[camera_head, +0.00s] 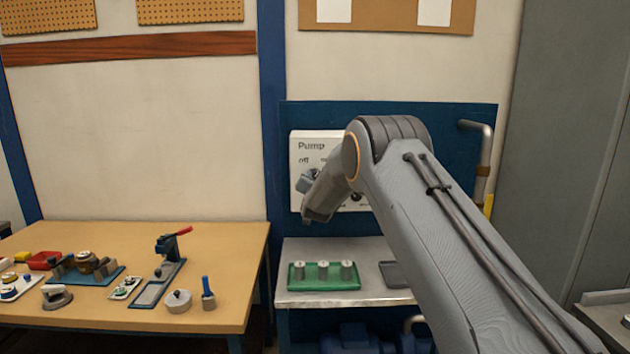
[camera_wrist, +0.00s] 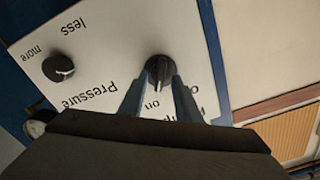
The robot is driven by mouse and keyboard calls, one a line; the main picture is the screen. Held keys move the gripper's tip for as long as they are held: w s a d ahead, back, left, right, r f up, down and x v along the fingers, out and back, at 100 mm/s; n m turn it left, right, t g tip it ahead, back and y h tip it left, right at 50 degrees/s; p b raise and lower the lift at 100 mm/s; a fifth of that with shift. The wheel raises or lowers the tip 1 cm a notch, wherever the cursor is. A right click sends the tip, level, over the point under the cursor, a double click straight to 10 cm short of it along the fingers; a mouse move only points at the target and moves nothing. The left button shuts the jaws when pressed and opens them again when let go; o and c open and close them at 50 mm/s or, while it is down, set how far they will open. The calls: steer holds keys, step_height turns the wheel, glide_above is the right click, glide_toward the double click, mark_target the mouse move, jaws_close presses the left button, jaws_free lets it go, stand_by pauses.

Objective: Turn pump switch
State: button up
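The pump switch is a round black knob (camera_wrist: 160,72) on a white panel (camera_head: 301,203) marked "Pump", with "off" and "on" labels. My gripper (camera_wrist: 161,84) reaches to the knob, its two blue-grey fingers on either side of it. The finger tips are apart and look very near the knob's sides; I cannot tell whether they touch or grip it.
A second black knob (camera_wrist: 58,68), marked "Pressure" with "less" and "more", sits on the same panel. A green tray (camera_head: 325,284) with metal cylinders stands on the shelf below. A bent pipe (camera_head: 486,140) is at the right. A wooden table (camera_head: 222,246) with tools is at the left.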

jaws_close()
steer(key=shift+n+b, duration=0.4)
steer(key=shift+b, duration=0.05)
steer(key=shift+f+n+b, duration=0.1)
steer(key=shift+n+b, duration=0.5)
steer(key=n+b, duration=0.2)
steer(key=n, duration=0.1)
steer(key=shift+a, duration=0.15)
steer(key=n+b, duration=0.2)
steer(key=n, duration=0.2)
steer(key=shift+a+n+b, duration=0.15)
steer(key=shift+n+b, duration=0.15)
steer(key=shift+n, duration=1.1)
jaws_free()
